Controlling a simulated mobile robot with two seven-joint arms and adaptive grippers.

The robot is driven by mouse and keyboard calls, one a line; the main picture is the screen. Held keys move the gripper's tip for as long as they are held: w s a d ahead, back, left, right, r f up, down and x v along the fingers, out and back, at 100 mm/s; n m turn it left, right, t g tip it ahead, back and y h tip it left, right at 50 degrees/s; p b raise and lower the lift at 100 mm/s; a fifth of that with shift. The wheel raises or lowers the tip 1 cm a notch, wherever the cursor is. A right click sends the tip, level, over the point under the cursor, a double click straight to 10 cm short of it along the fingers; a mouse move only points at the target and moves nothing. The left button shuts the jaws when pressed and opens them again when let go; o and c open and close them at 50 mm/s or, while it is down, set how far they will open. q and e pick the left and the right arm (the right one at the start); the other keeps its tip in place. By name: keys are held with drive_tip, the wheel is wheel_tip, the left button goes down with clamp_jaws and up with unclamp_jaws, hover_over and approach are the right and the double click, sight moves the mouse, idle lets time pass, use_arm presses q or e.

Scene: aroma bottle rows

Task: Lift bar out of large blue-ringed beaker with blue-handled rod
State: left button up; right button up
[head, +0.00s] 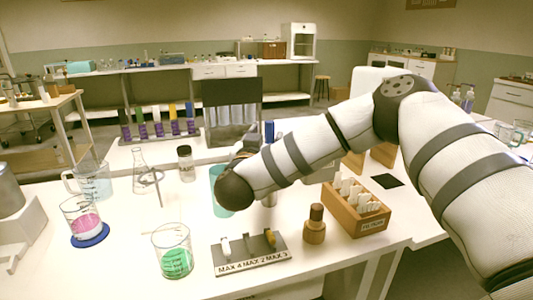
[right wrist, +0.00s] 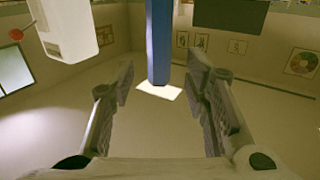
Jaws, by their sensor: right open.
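A blue upright handle (head: 269,131) shows just behind my right forearm; its lower part is hidden. In the right wrist view the blue handle (right wrist: 159,40) stands between the two spread fingers of my right gripper (right wrist: 161,74), with gaps on both sides. In the head view my right gripper (head: 243,149) is mostly hidden by its own arm. A beaker with pink liquid (head: 82,215) stands on a blue round base (head: 90,235) at the left. A larger clear beaker (head: 92,181) stands behind it. I see no bar in either. My left gripper is out of view.
A beaker with green liquid (head: 174,255), a labelled rack (head: 250,254), a brown bottle (head: 315,225) and a wooden box (head: 356,208) stand at the front. A flask (head: 140,175) and a teal vessel (head: 219,190) stand farther back.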

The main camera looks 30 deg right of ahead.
sight(269, 132)
drive_tip(key=x, duration=0.4)
drive_tip(key=shift+w+d+f, duration=0.1)
drive_tip(key=shift+d, duration=0.15)
drive_tip(key=shift+w, duration=0.1)
drive_tip(key=shift+c, duration=0.8)
clamp_jaws()
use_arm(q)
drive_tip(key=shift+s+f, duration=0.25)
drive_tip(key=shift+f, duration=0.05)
use_arm(e)
drive_tip(key=shift+r, duration=0.25)
